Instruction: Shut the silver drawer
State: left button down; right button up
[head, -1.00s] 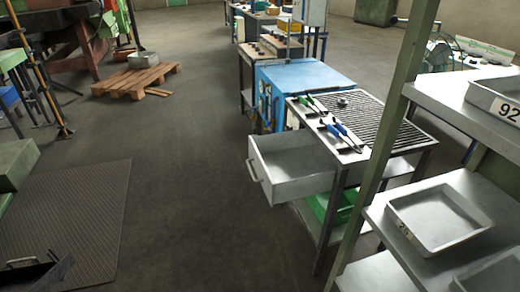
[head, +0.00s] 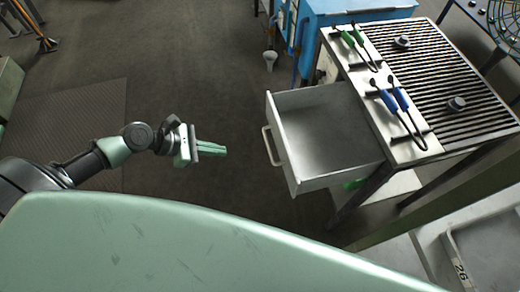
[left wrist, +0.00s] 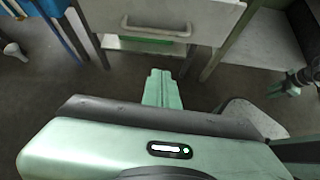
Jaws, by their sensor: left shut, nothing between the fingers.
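The silver drawer (head: 325,142) stands pulled out from the left side of the grill-topped table. It looks empty, and its handle (head: 270,147) is on the front panel facing left. My left gripper (head: 222,149) is shut and empty, apart from the drawer and to the left of its handle. In the left wrist view the closed fingers (left wrist: 161,88) point toward the drawer front (left wrist: 190,18), with the handle (left wrist: 155,27) beyond them. My right gripper is not visible in the head view; at the right of the left wrist view a small dark and green arm part is unclear.
The table (head: 440,85) carries a slatted top, with green-handled tongs (head: 358,42) and blue-handled tongs (head: 396,103) on its edge. A blue cabinet (head: 345,12) stands behind. A shelf with grey trays (head: 490,245) is at lower right. Floor left of the drawer is clear.

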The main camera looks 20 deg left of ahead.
pick_arm(q)
jog(key=w+d+f, duration=0.5)
jog(key=w+d, duration=0.1)
jog(key=d, duration=0.4)
jog(key=shift+d+f+h+p, duration=0.15)
jog(key=shift+d+h+p, duration=0.15)
jog(key=shift+d+p, duration=0.1)
